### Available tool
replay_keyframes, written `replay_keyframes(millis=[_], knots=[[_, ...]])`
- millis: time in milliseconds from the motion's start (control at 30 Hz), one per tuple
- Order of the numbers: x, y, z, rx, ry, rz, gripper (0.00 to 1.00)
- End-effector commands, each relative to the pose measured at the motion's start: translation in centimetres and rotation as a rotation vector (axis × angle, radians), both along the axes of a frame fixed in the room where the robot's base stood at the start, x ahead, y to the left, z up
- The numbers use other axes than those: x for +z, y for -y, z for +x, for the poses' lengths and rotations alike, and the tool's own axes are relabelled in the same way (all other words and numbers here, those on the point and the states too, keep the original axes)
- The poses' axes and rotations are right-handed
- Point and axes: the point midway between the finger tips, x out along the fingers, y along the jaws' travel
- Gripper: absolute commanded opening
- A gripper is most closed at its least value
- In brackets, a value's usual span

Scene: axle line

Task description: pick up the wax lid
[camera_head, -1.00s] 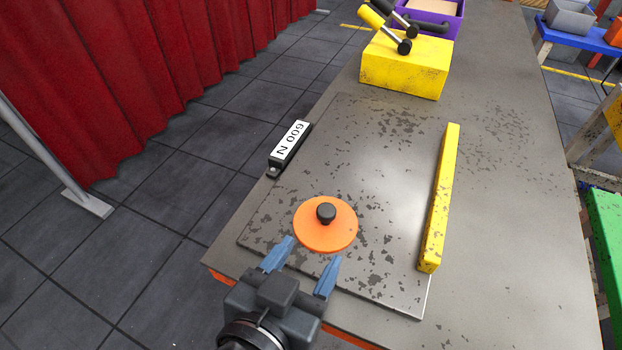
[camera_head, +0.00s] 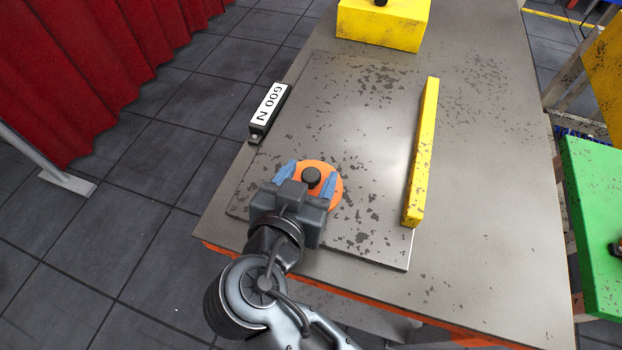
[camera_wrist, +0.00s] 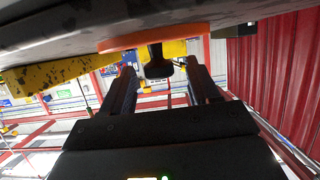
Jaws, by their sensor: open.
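The wax lid (camera_head: 334,197) is an orange disc with a black knob (camera_head: 312,177) on top. It lies flat on the dark speckled plate near the table's front edge. My gripper (camera_head: 309,173) is open, its blue fingers over the lid on either side of the knob. In the wrist view, which is upside down, the lid (camera_wrist: 190,30) shows edge-on, with the knob (camera_wrist: 158,64) between the fingertips. A gap shows on both sides of the knob. My gripper's body hides the lid's near part in the head view.
A yellow bar (camera_head: 422,150) lies right of the lid. A yellow block (camera_head: 382,28) stands at the back. The plate (camera_head: 350,110) is clear behind the lid.

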Motion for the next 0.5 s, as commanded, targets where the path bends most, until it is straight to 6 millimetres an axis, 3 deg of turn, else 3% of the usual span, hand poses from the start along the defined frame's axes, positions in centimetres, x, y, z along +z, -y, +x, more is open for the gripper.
replay_keyframes(millis=[100, 500], knots=[[0.01, -0.02, -0.01, 0.000, 0.000, 0.000, 0.59], [0.04, -0.03, -0.03, 0.000, 0.001, 0.000, 0.20]])
